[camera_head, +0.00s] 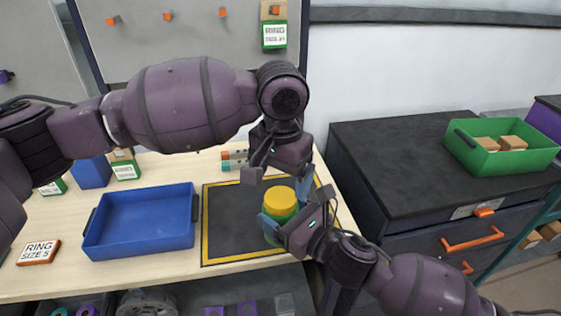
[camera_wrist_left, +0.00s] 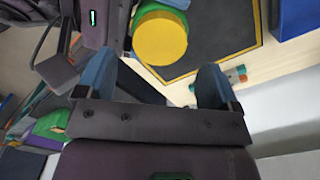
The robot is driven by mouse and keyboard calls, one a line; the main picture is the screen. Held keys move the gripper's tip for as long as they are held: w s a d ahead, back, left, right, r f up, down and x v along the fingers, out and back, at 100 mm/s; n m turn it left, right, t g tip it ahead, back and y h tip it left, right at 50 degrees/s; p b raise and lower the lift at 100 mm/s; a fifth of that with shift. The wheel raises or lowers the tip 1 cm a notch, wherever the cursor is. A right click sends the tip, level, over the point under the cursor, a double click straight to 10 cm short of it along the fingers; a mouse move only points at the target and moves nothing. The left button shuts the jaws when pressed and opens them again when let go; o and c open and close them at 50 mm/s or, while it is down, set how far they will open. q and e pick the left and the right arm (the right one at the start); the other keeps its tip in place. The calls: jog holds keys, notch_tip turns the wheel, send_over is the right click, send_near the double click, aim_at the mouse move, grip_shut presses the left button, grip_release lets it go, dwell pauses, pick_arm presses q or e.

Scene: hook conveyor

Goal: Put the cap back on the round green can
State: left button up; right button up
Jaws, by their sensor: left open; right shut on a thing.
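The round green can (camera_head: 272,236) stands on the dark yellow-edged mat (camera_head: 228,226), with its yellow cap (camera_head: 280,198) on top. My right gripper (camera_head: 288,217) is shut on the can from the right and partly hides it. My left gripper (camera_head: 279,178) is open and empty, pointing down just above and behind the cap. In the left wrist view the yellow cap (camera_wrist_left: 160,40) and the can's green side (camera_wrist_left: 172,14) lie beyond the open fingers (camera_wrist_left: 155,74). I cannot tell how firmly the cap sits.
A blue tray (camera_head: 142,246) is left of the mat, with a ring-size box (camera_head: 39,252) beside it. Small orange-and-teal items (camera_head: 234,158) lie behind the mat. A dark cabinet (camera_head: 400,160) bearing a green bin (camera_head: 508,152) stands right. The mat's left part is clear.

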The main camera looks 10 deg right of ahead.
aim_at(280, 196)
pick_arm(q)
jog(key=shift+f, duration=2.15)
jog(key=shift+c, duration=0.2)
jog(key=c, duration=0.7)
jog(key=o, duration=0.8)
jog(key=shift+r, duration=2.3)
